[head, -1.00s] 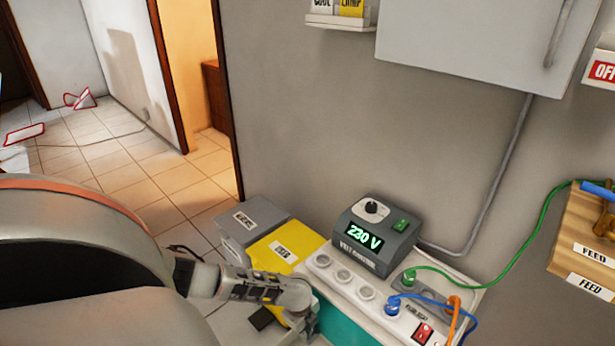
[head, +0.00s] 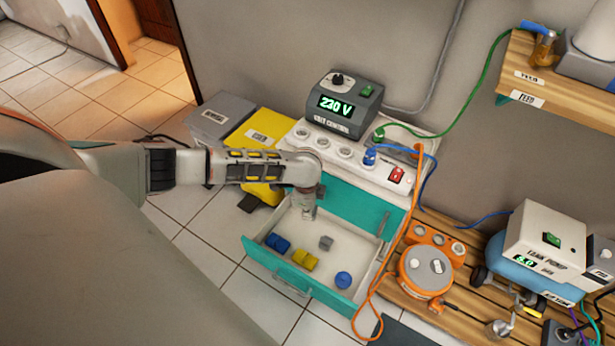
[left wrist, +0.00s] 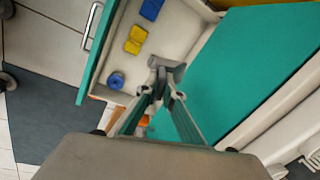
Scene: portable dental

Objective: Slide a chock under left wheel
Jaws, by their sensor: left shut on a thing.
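A small grey block, which looks like a chock (head: 326,243), shows in the open drawer (head: 262,262). In the left wrist view a grey piece (left wrist: 167,66) lies at the tips of my left gripper (left wrist: 163,92), whose fingers are drawn together on it. In the head view the left gripper (head: 308,212) points down over the drawer's back part; its fingertips are hard to make out. A dark wheel (head: 478,273) shows under the left end of a blue tank (head: 510,268) at the right. My right gripper is not in view.
Blue pieces (head: 277,243) and yellow pieces (head: 304,260) lie in the drawer with a round blue piece (head: 344,280). An orange cable reel (head: 425,270) stands on a slatted wooden platform (head: 455,308). Tiled floor is free left of the drawer.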

